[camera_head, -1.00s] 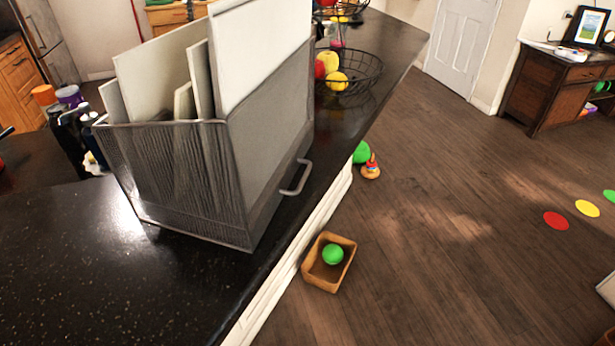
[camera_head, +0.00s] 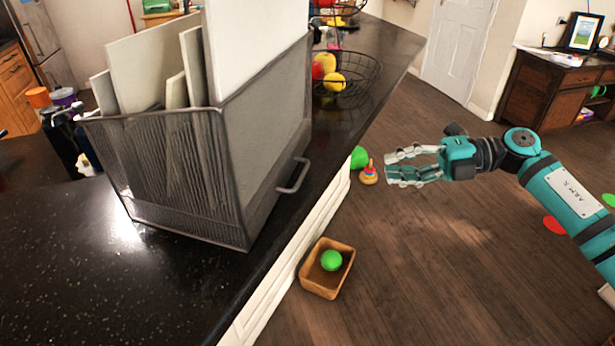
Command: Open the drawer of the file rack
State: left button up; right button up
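The file rack (camera_head: 170,165) is a grey mesh holder with several pale folders standing in it, on the black counter. Its drawer handle (camera_head: 293,176) is a grey bar low on the rack's right side, and the drawer looks shut. My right gripper (camera_head: 388,168) has come in from the right and points left toward the handle, well apart from it and past the counter edge. Its two fingers are spread with nothing between them. My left gripper is not in view.
The black counter (camera_head: 60,270) is clear in front of the rack. A wire fruit basket (camera_head: 352,88) stands behind it. On the floor are a wooden box (camera_head: 318,285) with a green ball (camera_head: 331,260) and a ring toy (camera_head: 369,173). The floor at right is mostly open.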

aim_at(303, 175)
jog(key=p+x, duration=0.5)
jog(key=x, duration=1)
jog(key=shift+a+r, duration=0.1)
jog(key=shift+a, duration=0.35)
jog(key=shift+w+a+f, duration=0.15)
jog(key=shift+a+f, duration=0.1)
jog(key=shift+a, duration=0.4)
jog(key=shift+c, duration=0.4)
grip_shut()
